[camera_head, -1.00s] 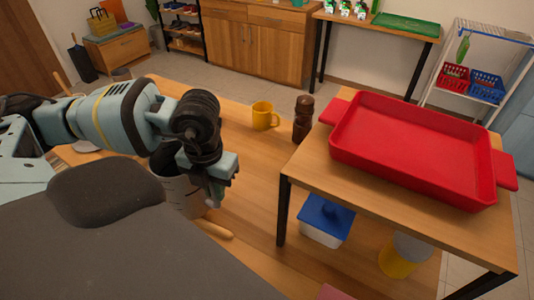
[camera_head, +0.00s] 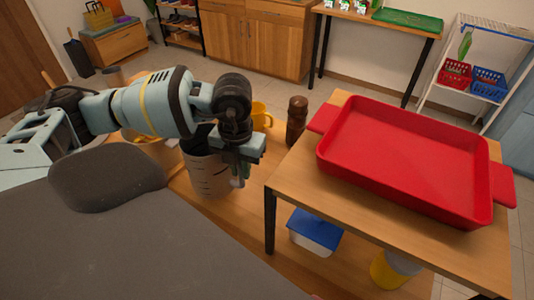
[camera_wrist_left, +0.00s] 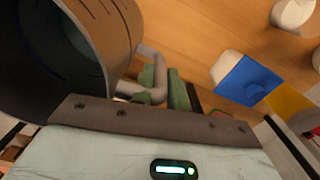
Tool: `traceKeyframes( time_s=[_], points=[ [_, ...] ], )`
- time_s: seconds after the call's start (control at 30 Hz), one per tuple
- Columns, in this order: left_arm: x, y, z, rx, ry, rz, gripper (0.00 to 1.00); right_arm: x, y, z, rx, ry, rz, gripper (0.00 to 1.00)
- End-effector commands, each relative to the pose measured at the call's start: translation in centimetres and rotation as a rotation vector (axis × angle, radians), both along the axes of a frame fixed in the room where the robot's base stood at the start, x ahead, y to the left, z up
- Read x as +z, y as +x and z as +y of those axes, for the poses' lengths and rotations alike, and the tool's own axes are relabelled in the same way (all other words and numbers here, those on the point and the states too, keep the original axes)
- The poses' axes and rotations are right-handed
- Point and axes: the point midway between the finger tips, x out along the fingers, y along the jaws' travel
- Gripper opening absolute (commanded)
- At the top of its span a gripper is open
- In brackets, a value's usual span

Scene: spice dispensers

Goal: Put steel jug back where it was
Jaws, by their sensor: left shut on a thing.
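The steel jug (camera_head: 208,178) is a grey cylinder with dark marks on its side, below my left wrist in the head view. My left gripper (camera_head: 240,172) is shut on its handle at the jug's right side. In the left wrist view, the jug (camera_wrist_left: 112,38) fills the upper left, with its dark open mouth showing. Its bent handle (camera_wrist_left: 158,72) lies between the green fingertips (camera_wrist_left: 160,88). My arm hides part of the rim in the head view. I cannot tell whether the jug's base touches the wooden table (camera_head: 215,222). My right gripper is out of view.
A yellow mug (camera_head: 262,115) and a brown grinder (camera_head: 297,120) stand behind the jug. A raised wooden stand (camera_head: 300,178) on the right bears a red tray (camera_head: 400,155). Below it are a blue-lidded box (camera_head: 315,230) and a yellow-bodied container (camera_head: 390,270).

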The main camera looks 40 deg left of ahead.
Motion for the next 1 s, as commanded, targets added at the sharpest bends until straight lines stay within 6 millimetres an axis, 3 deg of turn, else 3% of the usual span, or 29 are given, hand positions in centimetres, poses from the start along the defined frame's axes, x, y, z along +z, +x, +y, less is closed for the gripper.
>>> traceKeyframes(
  time_s=[0.3, 0.5, 0.83, 1.0],
  points=[
    [-0.4, 6.2, -1.2, 0.001, 0.001, -0.003, 0.0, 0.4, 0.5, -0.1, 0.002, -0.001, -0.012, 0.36],
    [-0.7, 8.8, -1.7, 0.001, 0.002, -0.002, 0.0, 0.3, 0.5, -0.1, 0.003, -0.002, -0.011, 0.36],
    [-0.9, 9.5, -1.8, 0.0, 0.002, -0.002, 0.0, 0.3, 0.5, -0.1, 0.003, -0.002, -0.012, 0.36],
    [-2.4, 9.5, -1.8, 0.002, 0.003, 0.0, 0.0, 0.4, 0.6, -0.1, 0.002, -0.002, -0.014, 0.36]
  ],
)
